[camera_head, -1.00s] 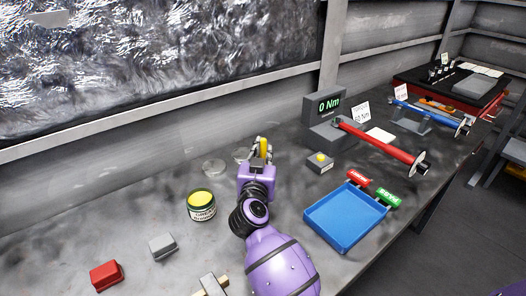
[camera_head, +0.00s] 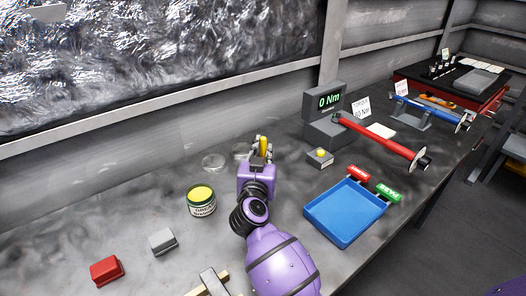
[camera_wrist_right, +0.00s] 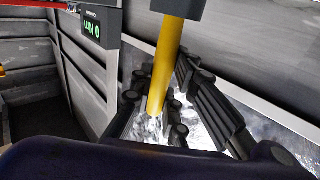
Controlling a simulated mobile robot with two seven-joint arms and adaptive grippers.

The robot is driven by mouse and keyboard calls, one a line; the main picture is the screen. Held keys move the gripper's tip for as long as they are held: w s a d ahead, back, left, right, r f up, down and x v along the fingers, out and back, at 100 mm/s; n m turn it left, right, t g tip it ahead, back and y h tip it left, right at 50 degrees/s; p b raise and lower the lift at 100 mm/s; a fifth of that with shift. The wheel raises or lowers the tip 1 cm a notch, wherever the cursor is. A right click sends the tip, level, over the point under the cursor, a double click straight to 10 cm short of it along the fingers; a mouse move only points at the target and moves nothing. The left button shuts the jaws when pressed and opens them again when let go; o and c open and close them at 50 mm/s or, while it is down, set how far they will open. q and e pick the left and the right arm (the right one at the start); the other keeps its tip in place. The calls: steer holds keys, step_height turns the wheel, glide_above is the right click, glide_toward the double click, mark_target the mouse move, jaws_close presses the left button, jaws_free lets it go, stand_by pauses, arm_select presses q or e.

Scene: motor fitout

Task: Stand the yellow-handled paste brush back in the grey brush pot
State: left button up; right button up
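My right gripper (camera_head: 263,146) is over the bench beyond the paste tin (camera_head: 201,201). It is shut on the yellow-handled paste brush (camera_head: 263,143), whose handle stands close to upright between the fingers. In the right wrist view, which is upside down, the brush's yellow handle (camera_wrist_right: 166,65) runs between the black fingers (camera_wrist_right: 165,95). A dark grey part (camera_wrist_right: 178,8) is at its lower end; I cannot tell whether it is the brush's own or the pot. I cannot make out the grey brush pot in the head view. My left gripper is not in view.
Behind the gripper, by the wall, lie a clear round dish (camera_head: 213,162) and a partly hidden grey disc (camera_head: 240,152). A blue tray (camera_head: 345,213), a yellow-button box (camera_head: 320,156) and a torque display (camera_head: 325,102) are right. Red (camera_head: 106,270) and grey (camera_head: 162,241) blocks lie front left.

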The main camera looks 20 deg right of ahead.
steer(key=o, duration=0.5)
steer(key=shift+o, duration=0.2)
steer(key=shift+s, duration=0.1)
steer(key=v, duration=1.1)
steer(key=shift+s+a, duration=0.25)
steer(key=shift+s, duration=0.1)
steer(key=shift+s+f, duration=0.1)
steer(key=shift+f, duration=0.05)
